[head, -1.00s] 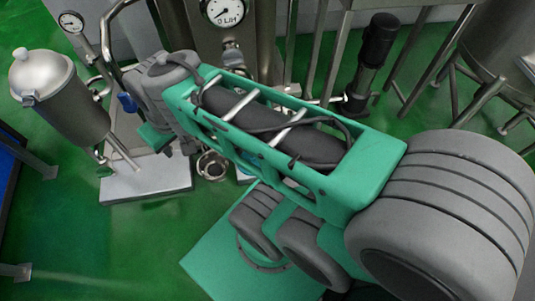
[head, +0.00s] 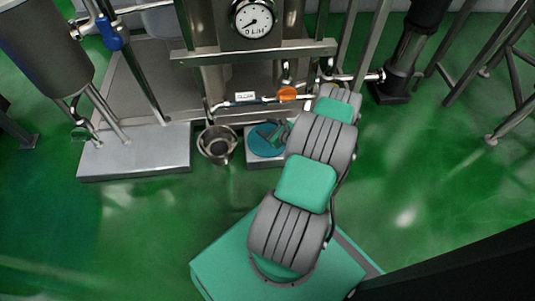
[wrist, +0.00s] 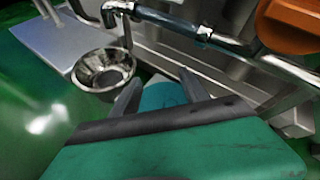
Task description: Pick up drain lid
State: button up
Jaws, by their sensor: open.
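The round teal-blue disc that looks like the drain lid (head: 259,143) lies on a low grey block on the floor, below the pipework. It also shows in the wrist view (wrist: 162,96), partly hidden by my gripper's body. My gripper (head: 272,133) is over the lid in the head view, partly hidden by my own arm. In the wrist view my gripper (wrist: 160,83) has its two dark fingers apart, with the teal surface between and beyond them. Nothing is held. Whether the fingers touch the lid cannot be told.
A metal bowl (head: 217,144) stands just left of the lid. A metal platform (head: 135,152) is further left. A steel pipe with an orange handle (head: 287,94) and a gauge (head: 254,18) are behind. Green floor (head: 440,190) is open at right.

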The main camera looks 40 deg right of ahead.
aim_at(260, 147)
jog(key=s+f+m, duration=0.1)
jog(key=f, duration=0.1)
jog(key=s+d+f+m+h+b, duration=0.1)
jog(key=f+m, duration=0.1)
jog(key=f, duration=0.1)
jog(key=s+d+f+m+h, duration=0.1)
jog(key=s+f, duration=0.1)
jog(key=shift+f+m+t+b, duration=0.3)
jog(key=shift+f+m, duration=0.1)
jog(key=shift+w+d+f, duration=0.1)
jog(key=shift+f, duration=0.25)
jog(key=b+x, duration=0.1)
jog(key=x, duration=0.1)
jog(key=b+x, duration=0.1)
jog(key=x, duration=0.1)
jog(key=b+x, duration=0.1)
jog(key=x, duration=0.1)
jog(key=shift+w+a+b, duration=0.25)
jog(key=shift+w+b, duration=0.05)
jog(key=shift+w+d, duration=0.1)
jog(key=shift+w, duration=0.15)
grip_shut()
